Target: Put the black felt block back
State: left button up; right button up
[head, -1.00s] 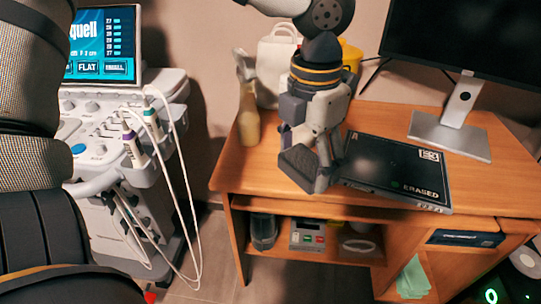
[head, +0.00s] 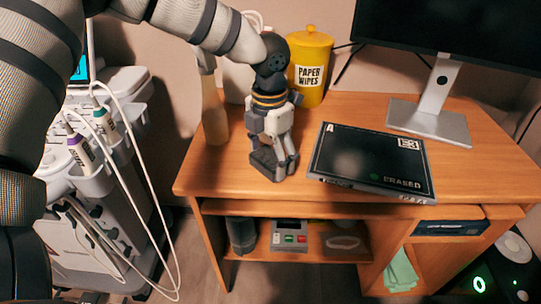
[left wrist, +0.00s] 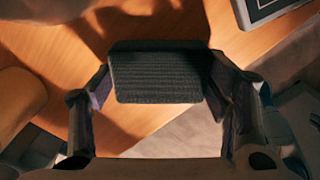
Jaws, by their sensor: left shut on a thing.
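My left gripper (head: 272,166) is shut on the black felt block (head: 263,165), over the front left part of the wooden desk (head: 330,200). In the left wrist view the block (left wrist: 155,76) is a dark ribbed piece between the two fingers (left wrist: 160,88), with desk wood and floor behind it. I cannot tell whether the block touches the desk top. A black board (head: 370,155) marked "A" and "ERASED" lies flat just right of the gripper. My right gripper is not in view.
A spray bottle (head: 214,115) stands left of the gripper, and a yellow paper wipes canister (head: 309,70) behind it. A monitor (head: 435,100) stands at the back right. A scanner cart with cables (head: 90,150) is at the left.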

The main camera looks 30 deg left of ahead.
aim_at(269, 157)
pick_arm(q)
jog(key=o, duration=1)
notch_tip(269, 157, up, 12)
jog(key=p, duration=0.1)
